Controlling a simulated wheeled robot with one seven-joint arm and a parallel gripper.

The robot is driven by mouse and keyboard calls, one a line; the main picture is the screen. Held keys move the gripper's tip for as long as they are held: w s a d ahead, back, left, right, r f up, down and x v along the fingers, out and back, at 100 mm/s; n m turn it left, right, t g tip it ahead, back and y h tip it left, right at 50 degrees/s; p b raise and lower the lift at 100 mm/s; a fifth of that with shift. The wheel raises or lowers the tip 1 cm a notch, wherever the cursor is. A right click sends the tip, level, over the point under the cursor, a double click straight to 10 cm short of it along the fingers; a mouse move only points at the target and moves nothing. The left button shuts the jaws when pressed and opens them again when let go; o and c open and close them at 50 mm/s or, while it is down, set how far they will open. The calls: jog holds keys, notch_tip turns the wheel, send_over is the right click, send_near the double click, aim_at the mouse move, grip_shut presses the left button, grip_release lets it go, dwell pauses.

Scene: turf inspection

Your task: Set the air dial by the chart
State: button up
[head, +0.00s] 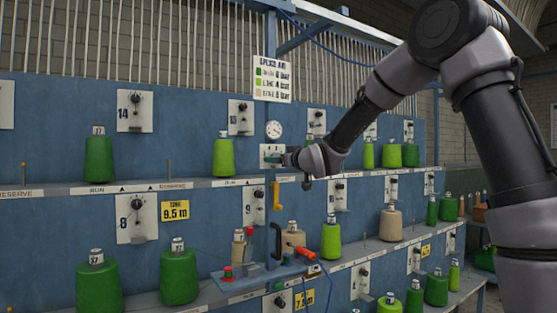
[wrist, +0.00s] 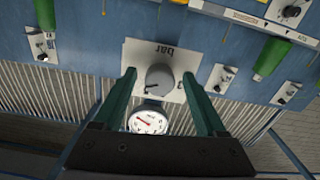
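The air dial is a grey round knob (wrist: 158,78) on a white plate (wrist: 135,53) marked "bar"; in the head view the plate (head: 267,150) is partly behind my gripper (head: 281,160). In the wrist view my gripper (wrist: 160,82) is open, its two green fingers on either side of the knob with a small gap at each side. A dark mark shows at the knob's left. The chart (head: 272,79), headed "SPLICE AIR", hangs above and lists dark green, lime and beige rows with bar values too small to read surely. A round white gauge (head: 274,129) sits between chart and dial; its red needle shows in the wrist view (wrist: 148,121).
Blue panels carry shelves with green, lime and beige yarn cones (head: 223,157) and numbered plates (head: 135,111). A yellow handle (head: 276,195) is just below the dial. A small blue bench (head: 255,277) with a red-handled tool (head: 301,252) juts out lower down.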

jog(key=shift+s, duration=0.1)
jog(key=v, duration=1)
jog(key=shift+s+d, duration=0.25)
jog(key=shift+d, duration=0.05)
jog(key=s+d+f+m+g+h, duration=0.1)
jog(key=s+d+m+h, duration=0.35)
jog(key=d, duration=0.45)
jog(key=s+d+f+m+g+h, duration=0.1)
jog(key=s+d+m+g+h, duration=0.25)
jog(key=d, duration=0.55)
jog(key=s+d+f+m+g, duration=0.1)
jog(key=s+d+f+m, duration=0.1)
jog(key=s, duration=0.8)
jog(key=s+d+f+m+g, duration=0.2)
jog(key=s+d+f, duration=0.1)
jog(key=s, duration=0.7)
jog(key=shift+d+f, duration=0.3)
jog(key=shift+d, duration=0.15)
